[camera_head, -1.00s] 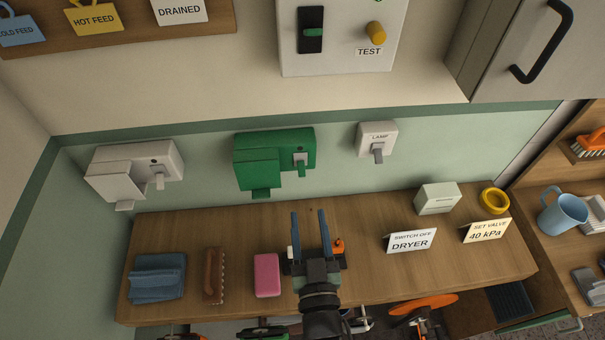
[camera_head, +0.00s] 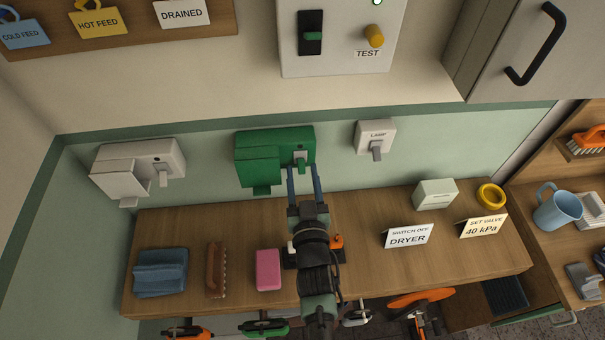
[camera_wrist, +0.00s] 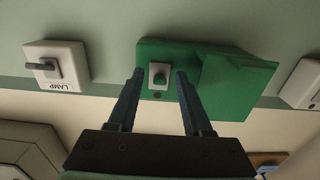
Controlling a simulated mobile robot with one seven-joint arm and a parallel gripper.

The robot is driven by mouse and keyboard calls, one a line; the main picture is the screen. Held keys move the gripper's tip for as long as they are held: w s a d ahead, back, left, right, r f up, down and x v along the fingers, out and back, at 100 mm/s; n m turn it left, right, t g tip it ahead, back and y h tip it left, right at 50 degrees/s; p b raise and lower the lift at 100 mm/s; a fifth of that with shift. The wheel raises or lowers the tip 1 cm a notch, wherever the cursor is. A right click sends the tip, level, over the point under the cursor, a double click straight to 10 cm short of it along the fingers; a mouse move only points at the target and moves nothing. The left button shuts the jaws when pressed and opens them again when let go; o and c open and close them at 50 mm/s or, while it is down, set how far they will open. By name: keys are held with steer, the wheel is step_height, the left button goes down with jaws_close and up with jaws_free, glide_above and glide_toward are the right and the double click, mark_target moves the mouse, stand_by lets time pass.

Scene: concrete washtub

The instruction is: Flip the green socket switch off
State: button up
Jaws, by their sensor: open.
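The green socket (camera_head: 262,158) is fixed to the pale green wall between a white socket and the lamp switch. Its small grey switch (camera_head: 301,157) is on the right part of its front. In the wrist view the green socket (camera_wrist: 225,84) fills the upper middle, and its grey switch (camera_wrist: 159,75) shows between my fingertips. My gripper (camera_head: 303,170) is open and empty, with its fingertips just below the switch in the head view. In the wrist view my gripper (camera_wrist: 159,74) has one finger on each side of the switch. I cannot tell whether the fingers touch the socket.
The lamp switch (camera_head: 375,139) is right of the green socket, the white socket (camera_head: 137,168) left. Below, a wooden counter (camera_head: 345,225) holds a pink sponge (camera_head: 268,269), a brush (camera_head: 216,269), blue cloths (camera_head: 160,272) and a dryer card (camera_head: 408,236). A grey panel (camera_head: 338,62) hangs above.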

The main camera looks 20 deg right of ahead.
steer(key=shift+c, duration=0.3)
jaws_close()
steer(key=shift+f, duration=0.1)
steer(key=f+t+b, duration=0.1)
steer(key=b, duration=0.5)
steer(key=shift+w, duration=0.1)
steer(key=shift+r+t+b, duration=0.15)
steer(key=shift+t+b, duration=0.15)
steer(key=shift+b, duration=0.35)
steer(key=shift+r, duration=0.15)
